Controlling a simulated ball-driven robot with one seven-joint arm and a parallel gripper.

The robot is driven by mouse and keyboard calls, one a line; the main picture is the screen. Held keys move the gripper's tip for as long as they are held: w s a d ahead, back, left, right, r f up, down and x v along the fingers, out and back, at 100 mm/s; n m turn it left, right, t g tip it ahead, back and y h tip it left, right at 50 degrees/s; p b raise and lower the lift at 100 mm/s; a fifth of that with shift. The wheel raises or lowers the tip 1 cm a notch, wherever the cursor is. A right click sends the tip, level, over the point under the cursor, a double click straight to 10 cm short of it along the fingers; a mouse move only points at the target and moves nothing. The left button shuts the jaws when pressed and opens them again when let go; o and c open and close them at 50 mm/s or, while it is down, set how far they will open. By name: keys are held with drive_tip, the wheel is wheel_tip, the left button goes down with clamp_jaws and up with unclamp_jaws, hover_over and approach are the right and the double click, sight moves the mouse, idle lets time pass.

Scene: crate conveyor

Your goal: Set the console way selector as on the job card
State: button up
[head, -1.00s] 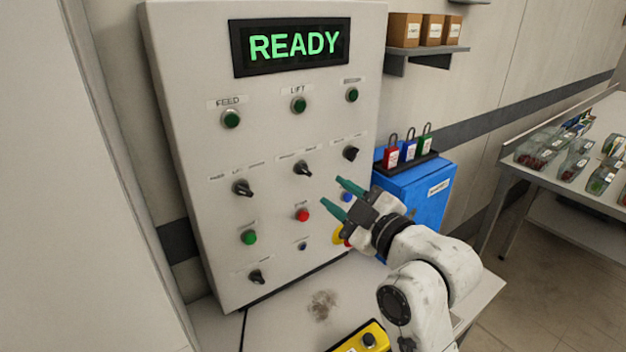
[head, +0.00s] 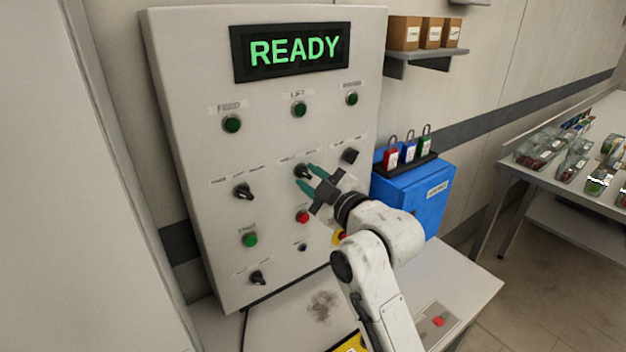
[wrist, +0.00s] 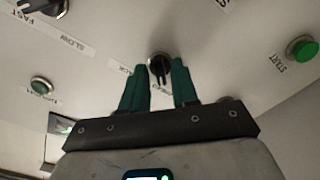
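The console (head: 200,150) is a pale upright panel with a screen (head: 294,48) reading READY. Several black selectors sit on it: one at left (head: 243,191), one in the middle (head: 303,171), one at right (head: 350,156) and one low (head: 257,278). My gripper (head: 308,177) is open at the middle selector. In the wrist view, that selector (wrist: 159,66) shows between the green fingertips, with a gap each side. No job card is readable.
Green buttons (head: 232,124) line the console's upper part; a red button (head: 302,217) sits below my gripper. A blue box (head: 410,200) with padlocks stands right of the console. A yellow pendant (head: 350,343) lies on the table (head: 300,318). In the wrist view, a green button (wrist: 302,48) reads START.

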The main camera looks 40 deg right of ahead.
clamp_jaws()
drive_tip(key=shift+m, duration=0.3)
drive_tip(key=m+p, duration=0.2)
drive_tip(key=shift+m, duration=0.4)
drive_tip(key=m+p, duration=0.1)
drive_tip(key=m, duration=0.2)
drive_tip(key=shift+m+p, duration=0.35)
drive_tip(key=shift+m, duration=0.05)
drive_tip(key=m+p, duration=0.3)
drive_tip(key=m, duration=0.2)
drive_tip(key=shift+a, duration=0.1)
drive_tip(key=m+p, duration=0.3)
drive_tip(key=m, duration=0.2)
drive_tip(key=shift+m, duration=0.4)
drive_tip(key=shift+f, duration=0.1)
